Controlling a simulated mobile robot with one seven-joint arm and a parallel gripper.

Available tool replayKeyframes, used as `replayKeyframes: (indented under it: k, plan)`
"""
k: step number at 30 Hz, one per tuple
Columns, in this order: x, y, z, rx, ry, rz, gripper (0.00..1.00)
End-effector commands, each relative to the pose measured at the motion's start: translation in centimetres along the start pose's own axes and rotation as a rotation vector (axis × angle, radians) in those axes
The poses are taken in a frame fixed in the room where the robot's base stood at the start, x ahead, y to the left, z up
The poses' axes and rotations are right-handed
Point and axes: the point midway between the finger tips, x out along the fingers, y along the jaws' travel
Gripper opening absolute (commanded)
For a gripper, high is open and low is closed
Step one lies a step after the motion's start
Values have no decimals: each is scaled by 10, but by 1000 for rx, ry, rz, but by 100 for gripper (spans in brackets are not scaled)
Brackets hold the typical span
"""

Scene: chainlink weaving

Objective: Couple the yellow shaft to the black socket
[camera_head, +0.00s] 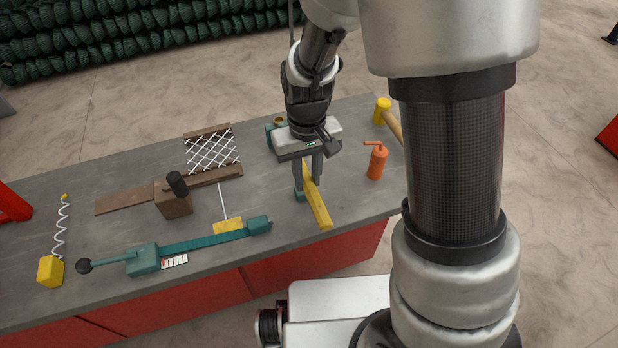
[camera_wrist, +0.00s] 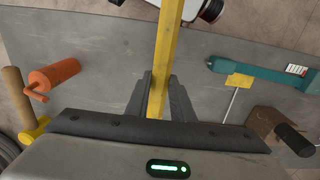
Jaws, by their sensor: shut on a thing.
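The yellow shaft (camera_head: 318,207) is a long square bar, seen between my gripper's fingers and reaching toward the table's front edge. My gripper (camera_head: 308,186) is low over the right part of the table, shut on the shaft. In the wrist view the shaft (camera_wrist: 164,60) runs up from between the fingertips (camera_wrist: 158,90). Its rear end is hidden by my gripper. A black cylinder (camera_head: 177,184) stands tilted on a brown block (camera_head: 174,204) left of my gripper, apart from the shaft; I cannot tell whether it is the black socket. The cylinder also shows in the wrist view (camera_wrist: 296,140).
An orange canister (camera_head: 376,162) and a yellow-headed mallet (camera_head: 383,108) are right of my gripper. A teal bar tool (camera_head: 200,242), yellow block (camera_head: 228,226), white mesh (camera_head: 212,152) and spring with yellow block (camera_head: 50,270) are left. Grey table (camera_head: 110,225) shows bare patches.

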Motion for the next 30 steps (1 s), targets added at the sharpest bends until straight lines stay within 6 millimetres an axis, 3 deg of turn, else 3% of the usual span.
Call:
replayKeyframes:
  k: [15,30]
  plan:
    - [32,0,-36,0,1,0,0]
    - [38,0,-44,0,2,0,0]
